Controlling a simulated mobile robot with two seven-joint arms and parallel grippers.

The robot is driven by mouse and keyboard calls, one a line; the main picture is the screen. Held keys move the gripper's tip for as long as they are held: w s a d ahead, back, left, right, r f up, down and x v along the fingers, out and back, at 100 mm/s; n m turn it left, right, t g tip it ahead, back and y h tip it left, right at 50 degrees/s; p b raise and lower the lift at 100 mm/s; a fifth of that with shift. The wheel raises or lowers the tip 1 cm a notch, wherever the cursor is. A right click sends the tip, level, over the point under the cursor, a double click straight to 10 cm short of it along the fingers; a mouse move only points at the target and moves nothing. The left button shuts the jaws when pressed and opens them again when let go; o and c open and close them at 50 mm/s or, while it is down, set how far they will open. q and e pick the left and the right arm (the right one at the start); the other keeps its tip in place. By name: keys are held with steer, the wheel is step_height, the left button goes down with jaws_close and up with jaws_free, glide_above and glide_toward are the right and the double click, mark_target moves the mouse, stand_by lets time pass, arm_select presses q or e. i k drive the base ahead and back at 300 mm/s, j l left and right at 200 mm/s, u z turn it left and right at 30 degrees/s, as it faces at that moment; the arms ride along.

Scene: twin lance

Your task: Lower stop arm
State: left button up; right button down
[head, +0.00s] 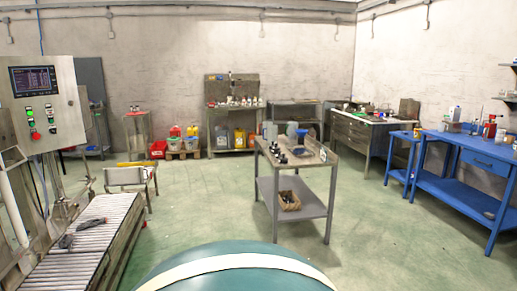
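I cannot pick out the stop arm with certainty. A yellow bar (137,163) lies level across the top of a small metal frame (126,178) at the far end of the roller conveyor (92,243), on the left. Whether this bar is the stop arm cannot be told. Two small dark grey objects lie on or beside the rollers; one is an elongated grey piece (90,224). Neither of my grippers shows in the head view.
A control panel (48,100) with screen and buttons stands above the conveyor at left. A grey two-shelf cart (300,188) with bottles and a basket stands mid-room. A blue workbench (480,155) is at right. Green floor between conveyor and cart is clear.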

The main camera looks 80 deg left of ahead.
mark_target(82, 150)
steer(key=k+u, duration=0.1)
steer(key=u, duration=3.5)
steer(key=i+j+u, duration=0.1)
steer(key=j+u, duration=0.25)
steer(key=i+j+u, duration=0.1)
steer(key=j+u, duration=0.25)
steer(key=j, duration=0.15)
steer(key=i+j+u, duration=0.2)
steer(key=j+u, duration=0.2)
steer(key=i+j+u, duration=0.2)
steer(key=u, duration=0.15)
steer(key=i+j+u, duration=0.65)
steer(key=i, duration=0.4)
steer(key=i+j+u, duration=0.1)
steer(key=i+u, duration=0.2)
steer(key=i, duration=0.35)
steer(key=i+z, duration=0.15)
steer(key=i, duration=0.7)
steer(key=i+j+z, duration=0.15)
steer(key=i, duration=0.65)
steer(key=i+l+z, duration=0.1)
steer(key=i+z, duration=0.7)
steer(key=i+j+z, duration=0.35)
steer(key=i+l+z, duration=0.2)
steer(key=i+z, duration=0.65)
steer(key=i+j+z, duration=0.1)
steer(key=i+z, duration=0.3)
steer(key=i, duration=0.05)
